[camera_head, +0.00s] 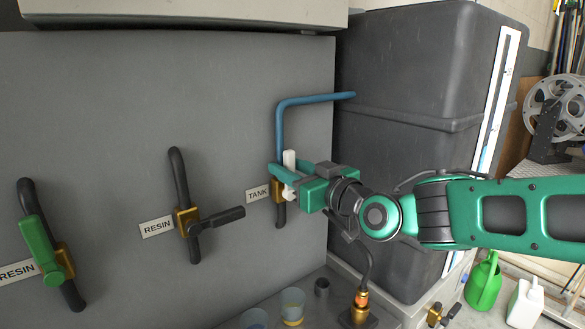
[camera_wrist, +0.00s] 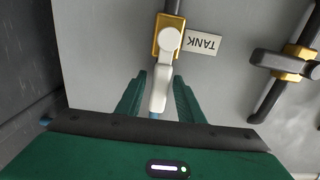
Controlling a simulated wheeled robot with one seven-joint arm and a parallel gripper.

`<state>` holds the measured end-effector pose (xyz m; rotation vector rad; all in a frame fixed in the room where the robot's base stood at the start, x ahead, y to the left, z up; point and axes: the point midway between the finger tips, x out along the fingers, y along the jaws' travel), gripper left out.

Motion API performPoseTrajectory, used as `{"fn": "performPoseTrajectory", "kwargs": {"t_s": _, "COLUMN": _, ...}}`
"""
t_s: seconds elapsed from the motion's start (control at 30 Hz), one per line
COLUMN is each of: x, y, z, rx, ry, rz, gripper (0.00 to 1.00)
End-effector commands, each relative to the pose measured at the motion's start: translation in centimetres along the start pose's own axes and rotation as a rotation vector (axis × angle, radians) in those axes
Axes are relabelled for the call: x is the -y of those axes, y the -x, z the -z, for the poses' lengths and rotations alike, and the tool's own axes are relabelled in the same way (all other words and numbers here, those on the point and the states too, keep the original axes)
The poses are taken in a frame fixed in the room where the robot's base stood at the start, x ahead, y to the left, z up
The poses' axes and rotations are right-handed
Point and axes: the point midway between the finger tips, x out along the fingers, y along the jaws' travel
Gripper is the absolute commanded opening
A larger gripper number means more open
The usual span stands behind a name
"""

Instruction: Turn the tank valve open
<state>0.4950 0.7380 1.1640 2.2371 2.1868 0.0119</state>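The tank valve has a brass body (camera_head: 279,190) on a pipe on the grey panel, beside a "TANK" label (camera_head: 258,193). Its white lever (camera_head: 289,158) stands roughly upright, in line with the pipe. In the wrist view the white lever (camera_wrist: 159,92) runs from its round pivot down between my green fingers. My gripper (camera_head: 281,180) is at the lever, with one finger on each side; it also shows in the wrist view (camera_wrist: 160,78). The fingers look open, with narrow gaps beside the lever. In the head view the gripper hides part of the valve.
A resin valve with a black sideways lever (camera_head: 222,217) is left of the tank valve. Another resin valve with a green lever (camera_head: 40,246) is farther left. A blue pipe (camera_head: 279,128) rises above the tank valve. A dark tank (camera_head: 425,75) stands at right. Cups (camera_head: 292,305) sit below.

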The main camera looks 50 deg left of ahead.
Motion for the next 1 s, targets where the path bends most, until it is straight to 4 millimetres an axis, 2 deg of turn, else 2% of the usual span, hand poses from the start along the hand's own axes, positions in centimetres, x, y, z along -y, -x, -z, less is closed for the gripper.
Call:
{"fn": "performPoseTrajectory", "kwargs": {"t_s": 0.3, "x": -0.1, "y": 0.1, "z": 0.2, "rx": -0.002, "ry": 0.0, "rz": -0.001, "gripper": 0.38}}
{"fn": "performPoseTrajectory", "kwargs": {"t_s": 0.43, "x": -0.2, "y": 1.1, "z": 0.2, "rx": -0.002, "ry": 0.001, "rz": -0.003, "gripper": 0.38}}
{"fn": "performPoseTrajectory", "kwargs": {"t_s": 0.8, "x": -0.3, "y": 7.7, "z": 0.1, "rx": -0.001, "ry": 0.0, "rz": -0.003, "gripper": 0.38}}
{"fn": "performPoseTrajectory", "kwargs": {"t_s": 1.0, "x": -0.3, "y": 10.1, "z": 0.0, "rx": -0.001, "ry": 0.0, "rz": -0.002, "gripper": 0.38}}
